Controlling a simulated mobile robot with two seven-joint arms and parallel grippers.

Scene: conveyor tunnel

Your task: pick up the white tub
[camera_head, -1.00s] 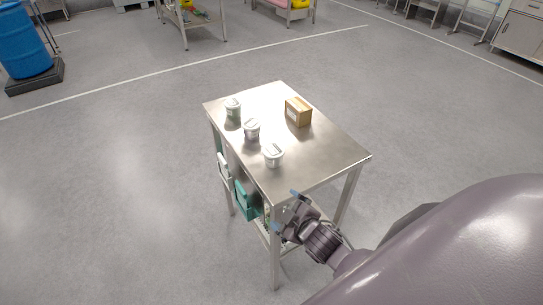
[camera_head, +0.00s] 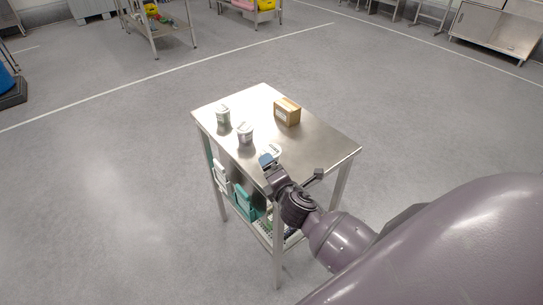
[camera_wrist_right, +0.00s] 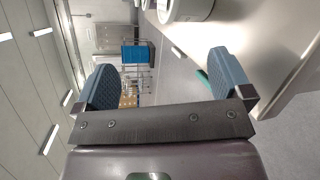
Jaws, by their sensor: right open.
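The white tub (camera_head: 274,149) stands near the close corner of the steel table (camera_head: 318,143). In the head view my right gripper hides most of it, leaving part of its lid in sight. In the right wrist view a white tub (camera_wrist_right: 187,10) is cut off by the top edge, beyond the fingers and towards the right one. My right gripper (camera_head: 291,168) is open and empty at the near table edge; its two blue-padded fingers stand apart in the wrist view (camera_wrist_right: 165,80). My left gripper is not in view.
Two greyish tubs (camera_head: 245,134) (camera_head: 223,117) stand farther along the table's left side. A brown box (camera_head: 287,111) stands at the back. The table's right part is clear. Teal (camera_head: 244,201) and white items hang at its left side above a lower shelf.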

